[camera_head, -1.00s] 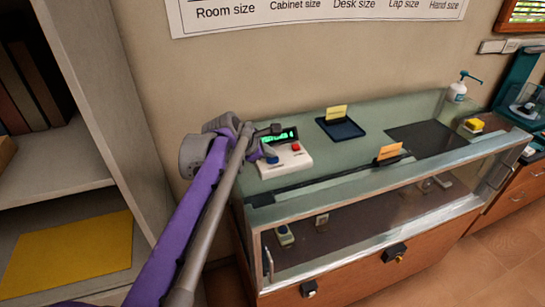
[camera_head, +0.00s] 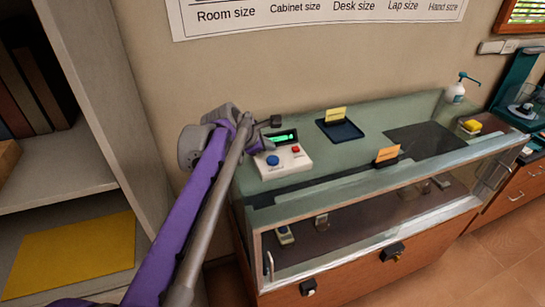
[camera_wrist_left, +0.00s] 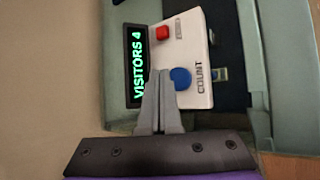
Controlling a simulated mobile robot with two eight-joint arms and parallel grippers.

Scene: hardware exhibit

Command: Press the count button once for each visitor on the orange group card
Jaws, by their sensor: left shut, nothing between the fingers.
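The white counter box (camera_head: 297,158) stands on the glass case top, with a blue count button (camera_head: 272,160), a red button (camera_head: 295,149) and a lit green display (camera_head: 285,137). In the left wrist view, the display (camera_wrist_left: 138,65) reads "VISITORS 4". My left gripper (camera_head: 264,143) is shut and empty above the box's left side. In the wrist view its fingertips (camera_wrist_left: 161,73) appear just beside the blue button (camera_wrist_left: 181,78), covering part of its edge; contact cannot be told. The orange group card (camera_head: 387,154) stands on the case; its writing is too small to read.
A yellow card (camera_head: 336,114) stands in a dark tray (camera_head: 341,131) behind. A pump bottle (camera_head: 456,92) and a yellow item (camera_head: 472,125) are at the right end. A shelf unit (camera_head: 100,110) borders the left. Small devices lie inside the glass case.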

